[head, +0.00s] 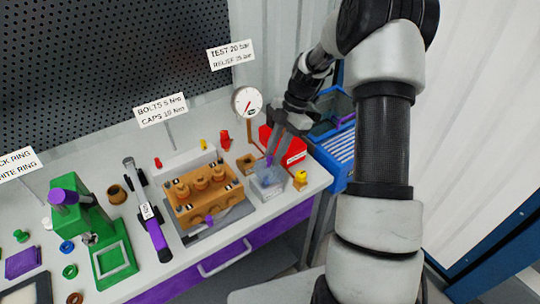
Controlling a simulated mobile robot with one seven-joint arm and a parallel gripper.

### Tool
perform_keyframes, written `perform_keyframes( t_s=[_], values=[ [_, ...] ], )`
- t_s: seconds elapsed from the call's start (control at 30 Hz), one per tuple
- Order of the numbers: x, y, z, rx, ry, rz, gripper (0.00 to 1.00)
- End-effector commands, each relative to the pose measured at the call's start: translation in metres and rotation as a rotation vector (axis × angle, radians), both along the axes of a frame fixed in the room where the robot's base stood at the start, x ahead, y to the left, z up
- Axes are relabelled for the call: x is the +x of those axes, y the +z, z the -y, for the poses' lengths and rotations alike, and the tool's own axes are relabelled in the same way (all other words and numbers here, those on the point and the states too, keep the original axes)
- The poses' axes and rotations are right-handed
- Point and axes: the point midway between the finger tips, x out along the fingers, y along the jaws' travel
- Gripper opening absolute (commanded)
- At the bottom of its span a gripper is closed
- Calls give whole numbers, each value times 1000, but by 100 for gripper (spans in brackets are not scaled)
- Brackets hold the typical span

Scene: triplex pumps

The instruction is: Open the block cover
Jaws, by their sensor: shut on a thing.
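A small clear box (267,184) stands near the right end of the bench, and I take its see-through top to be the block cover. A small purple handle (268,160) shows at its top. My gripper (270,153) comes down from above and is shut on this purple handle. The clear top appears close to the box. I cannot tell whether it is raised. The fingertips are small and partly hide the handle. An orange pump block (205,190) with several round caps sits on a grey plate left of the box.
A gauge (247,101) on a post stands behind. A green press (95,235) and torque wrench (150,215) are left.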

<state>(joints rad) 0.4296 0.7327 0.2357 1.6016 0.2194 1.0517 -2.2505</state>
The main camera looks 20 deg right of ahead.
Motion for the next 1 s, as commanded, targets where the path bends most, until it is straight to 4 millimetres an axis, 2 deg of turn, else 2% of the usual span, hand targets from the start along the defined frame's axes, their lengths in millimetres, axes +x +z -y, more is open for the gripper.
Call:
perform_keyframes(
  t_s=[0.3, 0.33, 0.43, 0.77, 0.87, 1.0],
  values=[
    [0, -1, 0, 9, 2, -3, 0],
    [0, -1, 0, 9, 2, -3, 24],
    [0, 0, 0, 8, 2, -3, 40],
    [1, 2, 2, 7, 1, -1, 40],
    [2, 10, 5, 6, 0, 0, 40],
    [6, 34, 15, 5, 0, 4, 40]
  ],
)
